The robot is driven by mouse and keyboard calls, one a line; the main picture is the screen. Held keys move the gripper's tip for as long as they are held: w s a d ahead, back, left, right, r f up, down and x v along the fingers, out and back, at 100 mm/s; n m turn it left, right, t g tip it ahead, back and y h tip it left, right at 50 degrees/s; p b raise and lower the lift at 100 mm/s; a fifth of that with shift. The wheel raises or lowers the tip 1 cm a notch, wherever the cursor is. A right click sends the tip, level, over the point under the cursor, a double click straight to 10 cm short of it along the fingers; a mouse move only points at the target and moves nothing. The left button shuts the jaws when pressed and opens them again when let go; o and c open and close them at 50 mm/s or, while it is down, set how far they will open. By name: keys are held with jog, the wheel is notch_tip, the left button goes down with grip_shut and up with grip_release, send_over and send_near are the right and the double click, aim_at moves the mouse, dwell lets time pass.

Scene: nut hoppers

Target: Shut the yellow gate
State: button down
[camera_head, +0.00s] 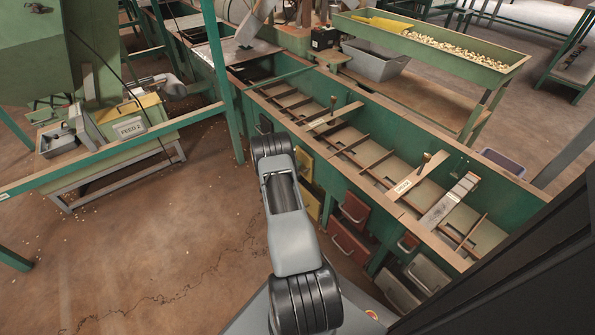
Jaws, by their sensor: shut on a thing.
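A yellow gate (305,164) shows on the front of the long green hopper bench (480,172), just right of my arm. Another yellow panel (311,203) shows below it, partly covered by my arm. I cannot tell how far open either one is. My arm reaches up from the bottom middle, and its dark upper joint lies left of the yellow panels. My gripper is hidden behind the arm, so its jaws and what they touch cannot be seen.
Red gates (355,208) and grey gates (429,274) line the bench front to the right. A green post (222,80) and rail stand left of my arm, by the FEED 2 unit (130,129). The brown floor (140,230) at lower left is open.

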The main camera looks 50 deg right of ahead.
jog(key=shift+d+r, duration=0.15)
jog(key=shift+d, duration=0.1)
jog(key=c, duration=1.2)
grip_release()
jog(key=shift+d, duration=0.1)
jog(key=shift+c, duration=0.2)
jog(key=p+v, duration=0.4)
jog(key=v, duration=1)
jog(key=shift+p, duration=0.4)
